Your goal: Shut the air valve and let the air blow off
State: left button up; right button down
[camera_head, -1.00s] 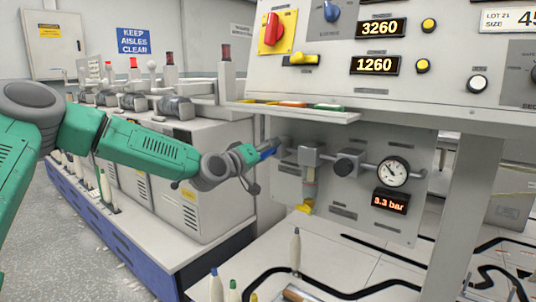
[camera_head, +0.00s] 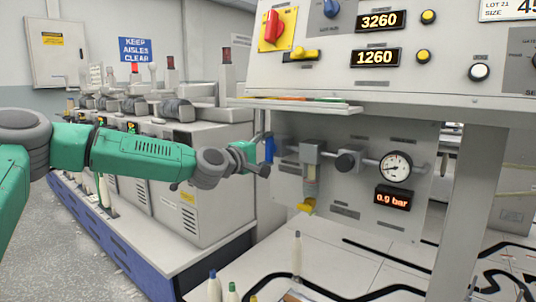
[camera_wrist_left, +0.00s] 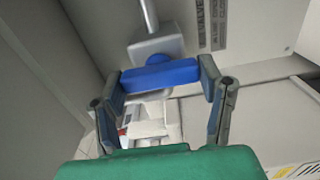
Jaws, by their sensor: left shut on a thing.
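The air valve has a blue lever handle (camera_head: 269,149) at the left end of the pipe on the grey panel. In the head view the handle stands about upright, across the pipe. My left gripper (camera_head: 262,152) is shut on this handle; the left wrist view shows the blue handle (camera_wrist_left: 160,75) between its two fingers. The round gauge (camera_head: 396,167) has its needle low on the left. My right gripper is in neither view.
A filter unit with a yellow bottom (camera_head: 307,205) and a black regulator knob (camera_head: 347,162) sit on the same pipe. The control console (camera_head: 400,90) overhangs the panel.

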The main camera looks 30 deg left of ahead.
pick_arm(q)
jog(key=shift+a+f+n, duration=0.15)
jog(key=shift+a+n, duration=0.1)
jog(key=shift+n, duration=0.05)
jog(key=o, duration=1.1)
jog(key=shift+o, duration=0.3)
jog(key=shift+a+f, duration=0.1)
jog(key=shift+a, duration=0.05)
jog(key=s, duration=1.2)
jog(key=shift+a, duration=0.45)
jog(key=shift+f, duration=0.1)
